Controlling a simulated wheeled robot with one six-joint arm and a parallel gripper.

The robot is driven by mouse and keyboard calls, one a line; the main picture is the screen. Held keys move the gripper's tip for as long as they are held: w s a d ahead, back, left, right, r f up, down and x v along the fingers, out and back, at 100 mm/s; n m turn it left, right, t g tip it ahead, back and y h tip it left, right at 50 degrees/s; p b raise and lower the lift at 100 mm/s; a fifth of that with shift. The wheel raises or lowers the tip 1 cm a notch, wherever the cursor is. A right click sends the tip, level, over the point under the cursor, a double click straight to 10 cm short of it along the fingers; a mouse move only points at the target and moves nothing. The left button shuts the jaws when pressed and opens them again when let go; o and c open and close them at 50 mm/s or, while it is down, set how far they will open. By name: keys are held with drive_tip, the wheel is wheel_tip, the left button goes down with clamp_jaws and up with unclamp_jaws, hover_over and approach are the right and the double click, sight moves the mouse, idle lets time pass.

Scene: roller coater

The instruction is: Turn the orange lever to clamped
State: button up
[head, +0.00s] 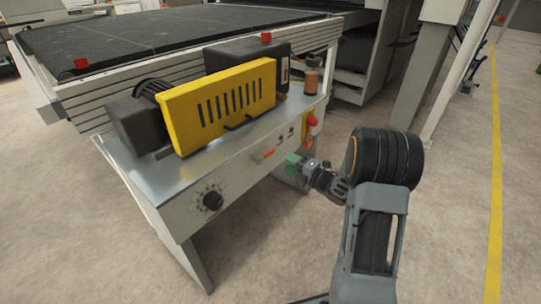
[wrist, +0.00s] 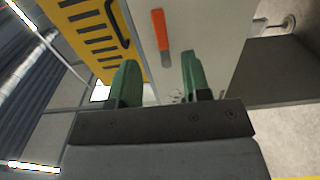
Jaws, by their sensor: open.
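The orange lever (head: 265,154) is small and sits on the pale front panel (head: 238,178) of the machine, below the yellow guard. In the wrist view the lever (wrist: 159,30) is a long orange bar with a grey end, a little tilted in the picture. My gripper (head: 292,161) has green fingertips and is just right of the lever in the head view. In the wrist view my gripper (wrist: 156,66) is open and empty, with the lever beyond and roughly between the fingertips. I see no contact. The markings by the lever are too small to read.
A yellow slotted guard (head: 222,104) stands on the machine top. A black dial (head: 212,200) is on the panel to the left. A red button (head: 312,120) is near the panel's right end, and a bottle (head: 312,78) stands above it. Open floor lies in front.

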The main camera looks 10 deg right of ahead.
sight(271, 154)
drive_tip(key=b+x, duration=0.1)
drive_tip(key=x, duration=0.8)
drive_tip(key=shift+w+a, duration=0.1)
drive_tip(key=shift+w, duration=0.05)
clamp_jaws()
